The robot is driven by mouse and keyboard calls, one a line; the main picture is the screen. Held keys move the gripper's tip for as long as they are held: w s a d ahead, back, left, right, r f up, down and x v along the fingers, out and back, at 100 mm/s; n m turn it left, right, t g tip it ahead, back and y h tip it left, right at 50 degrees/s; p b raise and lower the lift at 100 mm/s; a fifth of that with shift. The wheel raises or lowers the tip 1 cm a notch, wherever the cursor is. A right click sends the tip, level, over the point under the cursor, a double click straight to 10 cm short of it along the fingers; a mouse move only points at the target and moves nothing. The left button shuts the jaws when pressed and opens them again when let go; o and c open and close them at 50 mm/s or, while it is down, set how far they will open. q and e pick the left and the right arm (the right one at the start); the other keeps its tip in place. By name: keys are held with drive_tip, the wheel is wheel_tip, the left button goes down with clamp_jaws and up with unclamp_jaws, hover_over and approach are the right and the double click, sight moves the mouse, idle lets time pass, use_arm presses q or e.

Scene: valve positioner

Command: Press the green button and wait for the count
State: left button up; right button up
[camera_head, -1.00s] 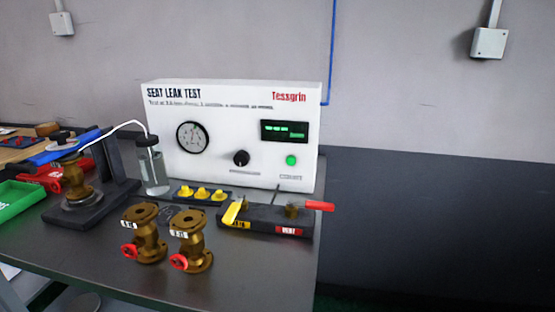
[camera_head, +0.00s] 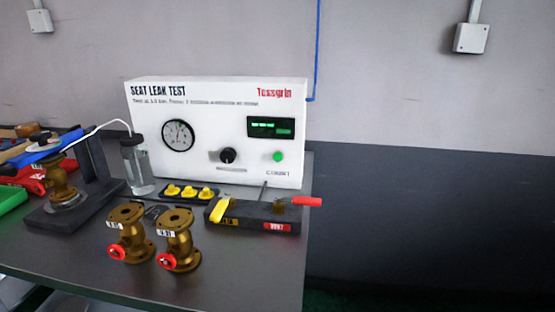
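The green button (camera_head: 278,157) sits at the lower right of the white seat leak test panel (camera_head: 215,130), above a label that appears to read COUNT. A dark display (camera_head: 271,128) with green lit characters is above the button; its characters are too small to read. A round gauge (camera_head: 178,135) and a black knob (camera_head: 227,156) are to the left. Nothing touches the button. Neither of my grippers is in view.
Two brass valves (camera_head: 176,240) with red handwheels stand in front. A black block (camera_head: 252,216) with yellow and red levers lies below the panel. A glass bottle (camera_head: 138,168) and a clamped valve (camera_head: 58,183) stand left. The table (camera_head: 225,275) is clear at front right.

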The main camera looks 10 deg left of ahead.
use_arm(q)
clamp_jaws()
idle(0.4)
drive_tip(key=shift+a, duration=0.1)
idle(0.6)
